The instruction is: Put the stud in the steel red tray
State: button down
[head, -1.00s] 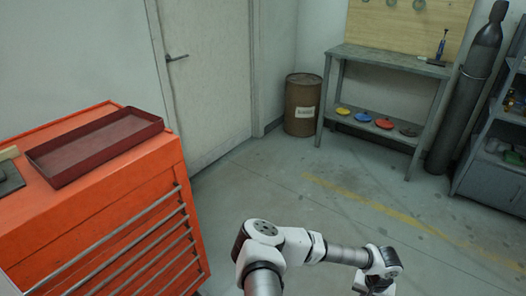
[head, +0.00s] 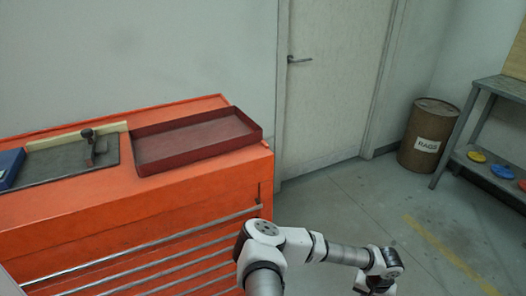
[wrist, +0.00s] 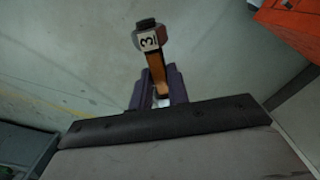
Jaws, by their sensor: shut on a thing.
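The red steel tray (head: 200,153) lies empty on top of the orange tool cabinet, left of centre in the head view. My gripper (wrist: 158,92) is shut on the stud (wrist: 156,66) in the wrist view. The stud has a dark end, a pale tag marked 3 and an orange-brown shank that runs down between the dark fingers. The held end of the stud is hidden. In the head view my arm reaches low to the right, over the floor and away from the tray; the stud is not visible there.
The orange cabinet (head: 110,215) stands at the left. Left of the tray are a dark mat (head: 60,160) with a small upright tool (head: 89,147) and a blue box (head: 10,168). A rag drum (head: 428,137) and a grey bench (head: 500,88) stand at the right. The floor between is clear.

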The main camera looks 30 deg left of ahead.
aim_at(219, 129)
jog(key=i+l+u, duration=0.2)
jog(key=u, duration=0.2)
jog(key=i+l+u, duration=0.15)
jog(key=l+u, duration=0.25)
jog(key=j, duration=0.1)
